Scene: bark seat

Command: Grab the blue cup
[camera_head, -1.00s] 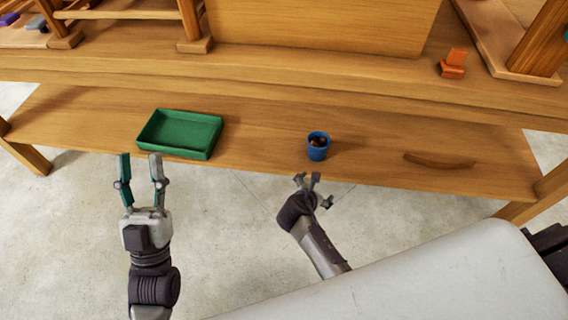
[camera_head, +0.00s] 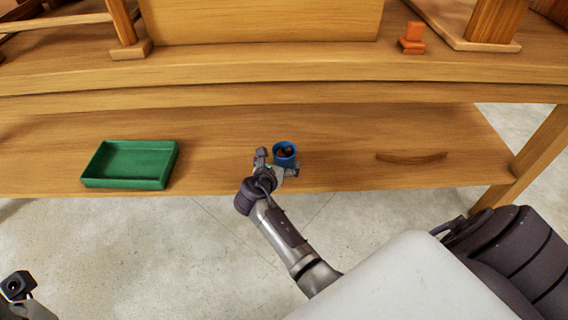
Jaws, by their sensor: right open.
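The blue cup (camera_head: 285,161) stands upright on the low wooden shelf, near its front edge. Dark brown pieces show inside it. My right gripper (camera_head: 279,166) is open at the cup's near side, with one finger to the left of the cup and the other at its lower right. Whether the fingers touch the cup, I cannot tell. The gripper hides the cup's lower front. Only a part of my left arm shows at the lower left corner, and its fingers are out of view.
A green tray (camera_head: 91,182) sits on the shelf (camera_head: 340,130) to the left, empty. A curved brown wooden piece (camera_head: 411,157) lies to the right. The upper bench board (camera_head: 300,95) overhangs the shelf's back. An orange object (camera_head: 412,44) stands on top. A table leg (camera_head: 535,155) is at the right.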

